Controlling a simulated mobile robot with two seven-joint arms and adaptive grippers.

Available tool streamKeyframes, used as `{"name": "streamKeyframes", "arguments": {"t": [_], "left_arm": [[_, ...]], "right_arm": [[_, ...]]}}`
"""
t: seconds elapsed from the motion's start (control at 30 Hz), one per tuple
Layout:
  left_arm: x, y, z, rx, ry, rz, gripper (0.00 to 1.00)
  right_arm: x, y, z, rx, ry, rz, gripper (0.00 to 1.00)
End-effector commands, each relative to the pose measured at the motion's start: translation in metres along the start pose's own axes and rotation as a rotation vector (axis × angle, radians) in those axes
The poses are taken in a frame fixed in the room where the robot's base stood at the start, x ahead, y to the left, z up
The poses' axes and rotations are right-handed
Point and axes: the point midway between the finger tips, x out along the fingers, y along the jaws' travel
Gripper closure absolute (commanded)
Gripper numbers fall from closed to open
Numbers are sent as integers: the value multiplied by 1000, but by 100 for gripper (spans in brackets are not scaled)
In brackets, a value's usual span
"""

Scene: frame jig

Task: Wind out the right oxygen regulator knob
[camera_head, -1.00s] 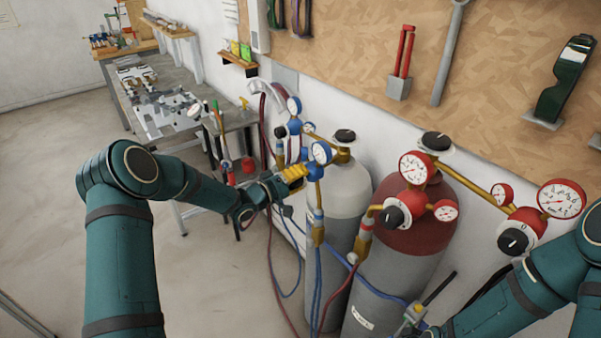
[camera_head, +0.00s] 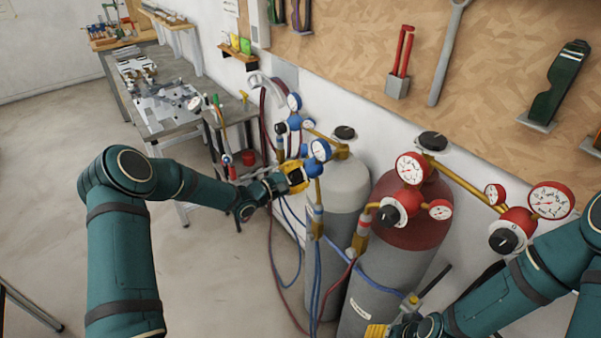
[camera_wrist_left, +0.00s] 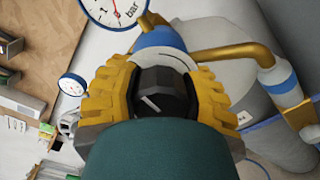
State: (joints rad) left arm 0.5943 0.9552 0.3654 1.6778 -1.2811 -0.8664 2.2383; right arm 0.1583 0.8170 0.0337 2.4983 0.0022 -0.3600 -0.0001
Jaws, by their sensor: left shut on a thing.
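The right oxygen regulator (camera_head: 314,168) is blue, with a round white gauge (camera_head: 320,150), beside the pale grey cylinder (camera_head: 342,190). My left gripper (camera_head: 295,177) is at the front of this regulator. The left wrist view shows its ridged yellow fingers on both sides of the black knob (camera_wrist_left: 163,92), shut on it. A pale mark shows on the knob's face. The knob is hidden by the gripper in the head view. My right gripper (camera_head: 378,331) shows only partly at the bottom edge; its opening is unclear.
A second blue regulator (camera_head: 294,122) stands just behind. To the right, a red-topped cylinder (camera_head: 410,215) carries red regulators and gauges. Blue and dark red hoses hang below the regulators.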

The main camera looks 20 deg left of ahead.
Motion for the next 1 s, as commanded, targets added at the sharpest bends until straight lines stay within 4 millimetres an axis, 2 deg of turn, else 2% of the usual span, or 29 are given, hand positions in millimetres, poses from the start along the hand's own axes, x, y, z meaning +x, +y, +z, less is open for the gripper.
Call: {"name": "streamKeyframes", "arguments": {"t": [0.3,0.7,0.73,0.8,1.0], "left_arm": [[-2,-3,-2,-72,4,-5,100],[-2,-3,-2,-75,5,-6,100],[-2,-4,-2,-75,5,-6,51],[-2,-3,-2,-75,4,-5,27],[-1,-2,-1,-73,2,-2,25]], "right_arm": [[-2,-1,0,0,0,0,42],[-2,-1,0,0,0,0,42],[-2,-1,0,0,0,0,42],[-2,-1,0,0,0,0,42],[-2,-1,0,0,0,0,42]]}}
